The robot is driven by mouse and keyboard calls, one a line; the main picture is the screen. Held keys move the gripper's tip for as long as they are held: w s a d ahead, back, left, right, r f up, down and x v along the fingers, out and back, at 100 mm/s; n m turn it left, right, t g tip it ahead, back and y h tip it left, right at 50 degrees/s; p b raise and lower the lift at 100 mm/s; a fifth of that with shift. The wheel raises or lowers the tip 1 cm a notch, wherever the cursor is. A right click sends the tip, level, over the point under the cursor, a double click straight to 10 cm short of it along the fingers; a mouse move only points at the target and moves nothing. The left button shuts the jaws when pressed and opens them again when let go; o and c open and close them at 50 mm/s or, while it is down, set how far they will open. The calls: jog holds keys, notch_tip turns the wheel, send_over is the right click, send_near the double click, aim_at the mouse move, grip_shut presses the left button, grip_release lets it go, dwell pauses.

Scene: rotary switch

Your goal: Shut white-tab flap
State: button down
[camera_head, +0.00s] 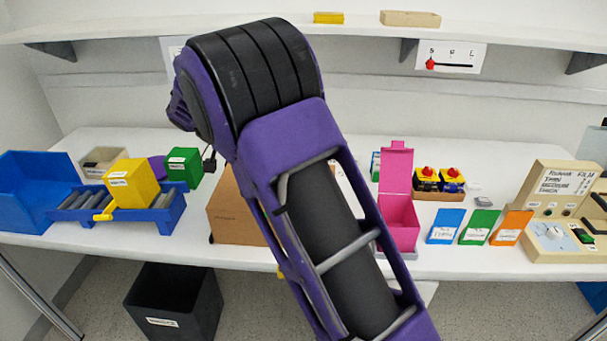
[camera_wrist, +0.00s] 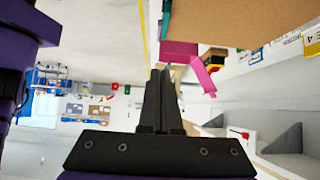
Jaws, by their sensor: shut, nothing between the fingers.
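A pink box (camera_head: 400,222) stands on the table right of my arm in the head view, with its lid (camera_head: 396,172) raised upright at the back. Pink parts (camera_wrist: 180,52) also show beyond my fingertips in the wrist view. A cardboard box (camera_head: 235,212) stands left of the pink box, partly hidden by my arm; I cannot make out a white tab on it. My gripper (camera_wrist: 159,72) is shut and empty, apart from the pink parts. It is hidden in the head view.
Left on the table are a blue bin (camera_head: 35,200), a roller stand (camera_head: 110,208) with a yellow box (camera_head: 132,183), and a green box (camera_head: 184,165). Right are blue, green and orange cards (camera_head: 478,226) and a beige control panel (camera_head: 560,205). A black bin (camera_head: 175,305) stands below.

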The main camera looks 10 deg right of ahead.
jog(key=a+f+b, duration=0.1)
jog(key=f, duration=0.1)
jog(key=a+f+b, duration=0.1)
jog(key=f, duration=0.1)
jog(key=w+a+f+b, duration=0.1)
jog(key=a+f, duration=0.1)
jog(key=shift+f, duration=0.15)
jog(key=shift+w+a+f+b, duration=0.1)
jog(key=shift+a+f+b, duration=0.2)
jog(key=shift+f, duration=0.35)
jog(key=shift+w+a+f+b, duration=0.1)
jog(key=shift+f+b, duration=0.3)
jog(key=shift+f, duration=0.25)
jog(key=shift+f, duration=0.1)
jog(key=shift+r, duration=0.2)
jog(key=shift+r+p, duration=0.45)
jog(key=shift+r, duration=0.25)
